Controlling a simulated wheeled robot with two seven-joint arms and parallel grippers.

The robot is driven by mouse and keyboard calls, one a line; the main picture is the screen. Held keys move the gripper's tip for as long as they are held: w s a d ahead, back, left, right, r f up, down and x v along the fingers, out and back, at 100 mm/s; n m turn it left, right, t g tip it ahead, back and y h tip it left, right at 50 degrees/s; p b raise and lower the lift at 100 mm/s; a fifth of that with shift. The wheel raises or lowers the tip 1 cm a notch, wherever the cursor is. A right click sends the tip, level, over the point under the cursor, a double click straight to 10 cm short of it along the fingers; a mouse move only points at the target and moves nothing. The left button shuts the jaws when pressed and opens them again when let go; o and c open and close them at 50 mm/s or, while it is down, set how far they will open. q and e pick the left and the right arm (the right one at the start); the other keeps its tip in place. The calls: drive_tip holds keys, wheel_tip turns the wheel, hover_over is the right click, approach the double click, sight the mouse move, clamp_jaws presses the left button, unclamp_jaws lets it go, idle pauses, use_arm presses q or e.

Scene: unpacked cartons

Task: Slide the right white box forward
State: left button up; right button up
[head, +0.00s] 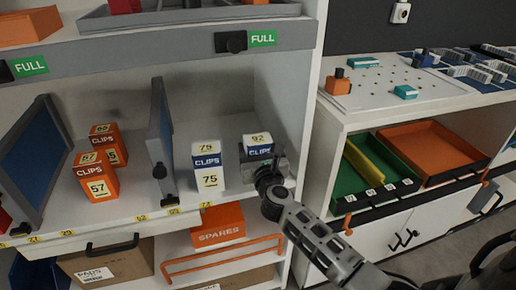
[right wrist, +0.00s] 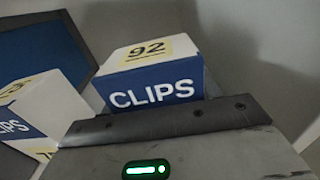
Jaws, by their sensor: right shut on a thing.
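The right white box (head: 258,146), with a blue CLIPS band and a yellow label 92, stands on the middle shelf. In the right wrist view the same box (right wrist: 152,84) rises behind the gripper's edge, its lower part hidden. My right gripper (head: 266,165) is at the front of this box and shut on it, covering its lower front. The left white box (head: 208,168), labelled 75, stands to its left, apart from it, and also shows in the right wrist view (right wrist: 40,108). My left gripper is in neither view.
A grey-framed blue divider (head: 160,140) stands left of the white boxes. The shelf's right side wall (head: 308,95) is close to my right gripper. An orange SPARES box (head: 218,225) is on the shelf below.

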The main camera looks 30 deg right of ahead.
drive_tip(key=o, duration=1.2)
drive_tip(key=shift+s+a, duration=0.15)
drive_tip(key=shift+s, duration=0.3)
drive_tip(key=v, duration=1.5)
drive_tip(key=shift+a, duration=0.1)
